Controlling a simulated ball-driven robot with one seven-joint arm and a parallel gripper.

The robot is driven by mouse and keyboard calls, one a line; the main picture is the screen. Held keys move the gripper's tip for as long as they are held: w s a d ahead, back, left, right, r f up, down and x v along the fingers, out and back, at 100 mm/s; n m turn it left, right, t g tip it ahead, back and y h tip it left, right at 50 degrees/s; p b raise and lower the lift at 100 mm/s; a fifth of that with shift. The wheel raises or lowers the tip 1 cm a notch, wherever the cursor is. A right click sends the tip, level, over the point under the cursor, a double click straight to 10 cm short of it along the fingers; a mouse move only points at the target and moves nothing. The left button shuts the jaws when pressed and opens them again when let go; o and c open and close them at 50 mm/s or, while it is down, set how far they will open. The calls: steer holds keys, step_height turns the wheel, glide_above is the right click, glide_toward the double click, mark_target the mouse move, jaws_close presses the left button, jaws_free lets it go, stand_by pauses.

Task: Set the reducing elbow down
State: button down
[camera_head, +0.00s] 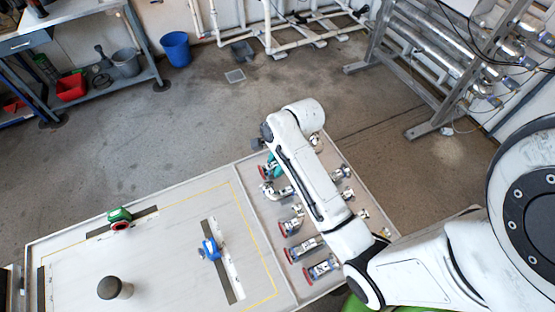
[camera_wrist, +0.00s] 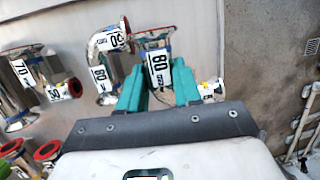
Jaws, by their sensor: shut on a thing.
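My gripper (camera_wrist: 158,75) is shut, its teal fingers on either side of a metal part tagged 80, the reducing elbow (camera_wrist: 157,60). A red-edged flange shows at its far end; the fingers hide much of its shape. In the head view my gripper (camera_head: 273,164) is over the far left part of the parts tray, mostly under my arm. I cannot tell whether the held elbow touches the tray. A curved metal pipe piece (camera_wrist: 101,62) with number tags lies just left of the fingers in the wrist view.
More flanged parts (camera_head: 305,248) lie in rows along the tray (camera_head: 258,212). On the worktable to the left are a green-and-red fitting (camera_head: 119,217), a blue clamp (camera_head: 210,249) and a dark cylinder (camera_head: 112,288). The wide middle of the worktable is clear.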

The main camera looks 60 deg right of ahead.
steer(key=shift+d+f, duration=0.1)
steer(key=shift+f, duration=0.35)
steer(key=shift+f, duration=0.1)
steer(key=c, duration=0.8)
jaws_free()
